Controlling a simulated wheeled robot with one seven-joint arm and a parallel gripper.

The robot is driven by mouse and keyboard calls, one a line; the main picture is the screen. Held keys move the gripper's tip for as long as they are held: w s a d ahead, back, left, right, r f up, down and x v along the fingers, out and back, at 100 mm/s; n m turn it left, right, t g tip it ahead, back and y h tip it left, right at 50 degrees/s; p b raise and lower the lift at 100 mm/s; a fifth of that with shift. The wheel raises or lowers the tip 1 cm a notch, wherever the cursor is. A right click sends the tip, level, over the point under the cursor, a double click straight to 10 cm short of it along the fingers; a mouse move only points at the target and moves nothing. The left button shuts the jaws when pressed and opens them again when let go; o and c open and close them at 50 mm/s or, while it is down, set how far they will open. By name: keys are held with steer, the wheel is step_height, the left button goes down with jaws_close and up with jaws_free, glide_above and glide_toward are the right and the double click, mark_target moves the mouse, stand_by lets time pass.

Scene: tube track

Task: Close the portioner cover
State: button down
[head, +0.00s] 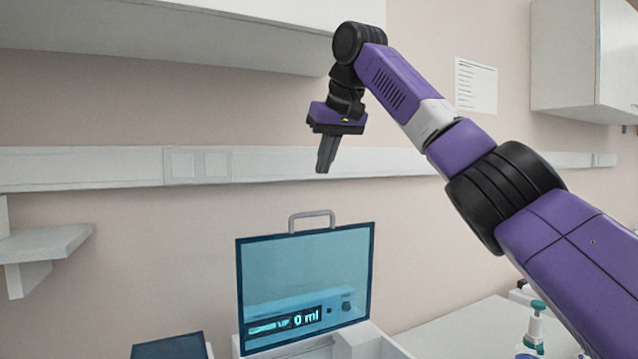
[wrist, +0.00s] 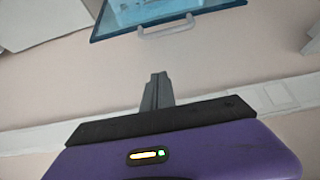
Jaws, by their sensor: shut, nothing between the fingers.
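The portioner cover (head: 310,270) is a clear blue panel with a dark frame. It stands upright, open, above the white portioner body (head: 380,340), with a grey handle (head: 312,222) on its top edge. A display reading "0 ml" shows through the panel. My gripper (head: 323,170) is shut and empty, pointing down, above the handle and clearly apart from it. In the wrist view my gripper (wrist: 157,76) shows at the centre. The cover's edge (wrist: 115,36) and the handle (wrist: 167,28) lie beyond the fingertips at the top.
A dark blue panel (head: 170,347) lies left of the portioner. A bottle with a green top (head: 537,310) stands on the bench at right. A white shelf (head: 45,243) is at left, and wall cabinets (head: 580,60) hang above. The air between gripper and cover is free.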

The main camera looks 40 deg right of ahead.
steer(key=p+x, duration=0.2)
steer(key=x, duration=0.7)
steer(key=shift+s+a+f, duration=0.15)
steer(key=shift+s+f, duration=0.05)
steer(key=shift+s, duration=0.4)
steer(key=shift+s+a+f, duration=0.2)
steer(key=shift+s, duration=0.45)
steer(key=shift+s+a+f, duration=0.15)
steer(key=shift+s+f, duration=0.1)
steer(key=shift+s, duration=0.35)
